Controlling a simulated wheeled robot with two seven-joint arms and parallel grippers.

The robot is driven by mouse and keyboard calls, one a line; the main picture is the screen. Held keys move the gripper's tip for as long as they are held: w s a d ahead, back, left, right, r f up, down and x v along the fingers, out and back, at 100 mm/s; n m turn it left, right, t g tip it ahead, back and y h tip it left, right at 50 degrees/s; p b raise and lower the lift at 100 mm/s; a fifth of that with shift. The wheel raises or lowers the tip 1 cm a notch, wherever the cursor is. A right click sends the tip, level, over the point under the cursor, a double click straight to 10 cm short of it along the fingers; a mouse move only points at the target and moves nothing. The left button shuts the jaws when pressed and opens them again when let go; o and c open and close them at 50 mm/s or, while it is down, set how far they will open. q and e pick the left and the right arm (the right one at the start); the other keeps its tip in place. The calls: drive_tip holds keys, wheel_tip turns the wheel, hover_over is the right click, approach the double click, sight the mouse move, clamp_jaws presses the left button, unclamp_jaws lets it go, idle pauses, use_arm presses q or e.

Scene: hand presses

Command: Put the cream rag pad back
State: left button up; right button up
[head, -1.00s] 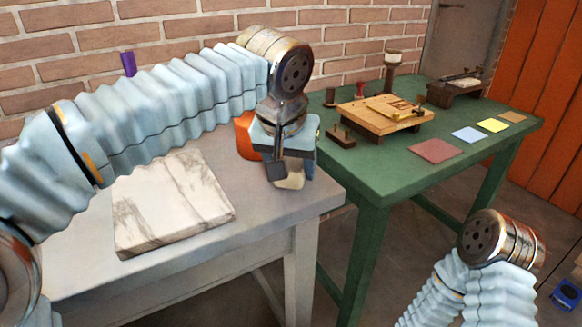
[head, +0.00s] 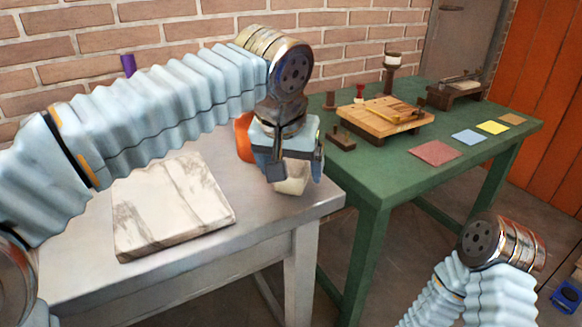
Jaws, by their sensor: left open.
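My left gripper (head: 296,168) points down over the right end of the grey table, its two dark fingers spread apart. A cream piece (head: 292,181), which looks like the cream rag pad, shows just below and between the fingers. Its upper part is hidden by the gripper, and I cannot tell whether it touches a finger. It appears to be at the grey table's top near the right edge. My right arm shows at the lower right, but its gripper is out of view.
A marbled stone slab (head: 172,205) lies on the grey table (head: 262,222). An orange object (head: 243,138) stands behind my left gripper. The green table (head: 378,180) holds a wooden board (head: 386,119), a dark press (head: 456,95) and several flat coloured squares. A purple object (head: 129,65) stands by the wall.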

use_arm(q)
drive_tip(key=p+v, duration=0.2)
drive_tip(key=v, duration=0.9)
